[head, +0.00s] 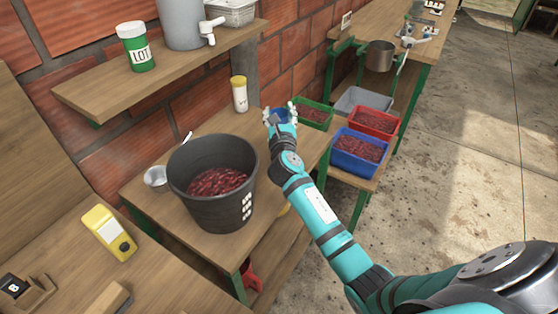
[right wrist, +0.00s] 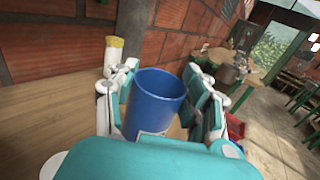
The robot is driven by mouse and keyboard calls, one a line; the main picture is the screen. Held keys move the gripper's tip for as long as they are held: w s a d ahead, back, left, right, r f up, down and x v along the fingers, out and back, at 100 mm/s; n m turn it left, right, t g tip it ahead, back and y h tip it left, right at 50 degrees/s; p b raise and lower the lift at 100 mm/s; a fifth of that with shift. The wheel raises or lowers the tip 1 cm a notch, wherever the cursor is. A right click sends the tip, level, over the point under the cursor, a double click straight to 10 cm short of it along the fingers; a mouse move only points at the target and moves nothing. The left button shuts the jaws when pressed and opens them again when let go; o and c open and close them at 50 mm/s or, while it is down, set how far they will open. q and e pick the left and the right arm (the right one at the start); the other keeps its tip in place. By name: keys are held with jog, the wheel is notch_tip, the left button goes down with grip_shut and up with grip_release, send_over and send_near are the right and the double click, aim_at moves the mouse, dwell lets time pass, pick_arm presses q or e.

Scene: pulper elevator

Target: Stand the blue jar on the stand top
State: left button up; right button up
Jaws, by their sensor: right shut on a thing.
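The blue jar (right wrist: 157,98) is upright, slightly tilted in the right wrist view, between the fingers of my right gripper (head: 281,113), which is shut on it. In the head view only a little blue of the jar (head: 277,116) shows between the fingers. The gripper is over the far right end of a wooden stand top (head: 180,216). Whether the jar's base touches the wood cannot be told, as the gripper hides it. My left gripper is not in view.
A black bucket of red cherries (head: 214,180) fills the middle of the stand top. A yellow-lidded jar (head: 239,94) stands behind, near the brick wall. Green, red and blue crates (head: 357,165) sit to the right. A shelf (head: 160,80) hangs at the upper left.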

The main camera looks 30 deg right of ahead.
notch_tip(320, 180, down, 5)
jog(key=shift+f+b, duration=0.1)
jog(key=shift+b, duration=0.8)
jog(key=shift+w+f+b, duration=0.1)
jog(key=shift+f+b, duration=1)
jog(key=shift+f, duration=1.2)
jog(key=o, duration=1.3)
jog(key=shift+f, duration=0.1)
jog(key=shift+r, duration=0.25)
jog(key=v, duration=1.2)
jog(key=shift+f, duration=0.1)
